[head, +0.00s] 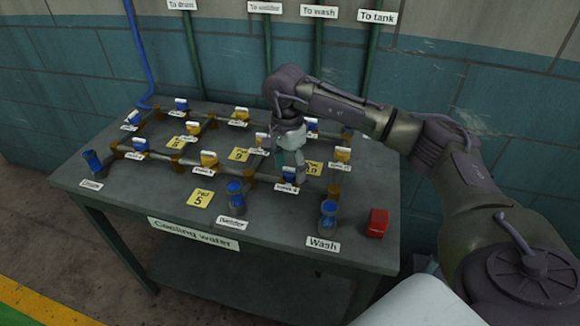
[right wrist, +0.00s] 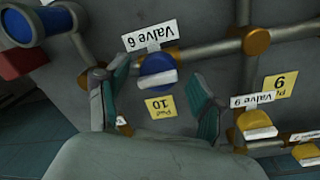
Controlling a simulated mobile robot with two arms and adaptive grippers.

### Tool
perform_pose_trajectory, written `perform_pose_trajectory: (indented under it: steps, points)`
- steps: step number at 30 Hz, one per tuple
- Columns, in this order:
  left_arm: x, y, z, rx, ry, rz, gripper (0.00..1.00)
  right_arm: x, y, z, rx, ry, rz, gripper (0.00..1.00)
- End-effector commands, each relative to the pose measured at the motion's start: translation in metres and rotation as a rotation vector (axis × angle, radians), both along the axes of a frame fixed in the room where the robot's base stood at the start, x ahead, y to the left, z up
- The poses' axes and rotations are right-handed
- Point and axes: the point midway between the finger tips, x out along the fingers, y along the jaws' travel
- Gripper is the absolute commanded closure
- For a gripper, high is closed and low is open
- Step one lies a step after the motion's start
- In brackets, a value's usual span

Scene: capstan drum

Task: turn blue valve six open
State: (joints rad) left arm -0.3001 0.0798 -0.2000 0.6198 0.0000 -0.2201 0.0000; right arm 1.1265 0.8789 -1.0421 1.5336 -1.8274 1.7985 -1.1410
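Blue valve six is a round blue knob (right wrist: 157,72) with a white bar handle across its face, in the right wrist view. Its white tag (right wrist: 150,32) reads "Valve 6". The white bar looks roughly in line with the pipe beside it. In the head view the blue valve (head: 289,174) sits on the front pipe, partly under my gripper. My right gripper (head: 288,158) is above it, pointing down. Its two fingers are spread on either side of the knob, with visible gaps and nothing held. My left gripper is not in view.
Pipes with brass joints and several blue and yellow tagged valves cover the table (head: 140,185). Yellow valve nine (right wrist: 256,124) is close to one finger. Blue outlets (head: 328,218) line the front, with a red block (head: 377,223) at the right.

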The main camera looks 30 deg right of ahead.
Motion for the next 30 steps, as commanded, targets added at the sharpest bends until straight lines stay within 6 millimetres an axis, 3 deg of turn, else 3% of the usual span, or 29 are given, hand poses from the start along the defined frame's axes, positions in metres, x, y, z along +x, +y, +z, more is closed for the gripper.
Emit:
perform_pose_trajectory:
  steps: [8, 11, 21, 30]
  points:
    - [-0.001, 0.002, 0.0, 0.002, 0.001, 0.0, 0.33, 0.001, 0.0, 0.005, 0.0, 0.0, -0.001, 0.33]
    - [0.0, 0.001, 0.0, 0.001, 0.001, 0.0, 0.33, 0.002, 0.001, 0.017, 0.001, -0.002, 0.0, 0.33]
    - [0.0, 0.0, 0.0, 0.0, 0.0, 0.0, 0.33, 0.008, 0.001, 0.088, 0.0, -0.003, -0.001, 0.33]
    - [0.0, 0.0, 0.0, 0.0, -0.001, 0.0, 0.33, 0.009, 0.001, 0.118, 0.001, 0.0, 0.0, 0.33]
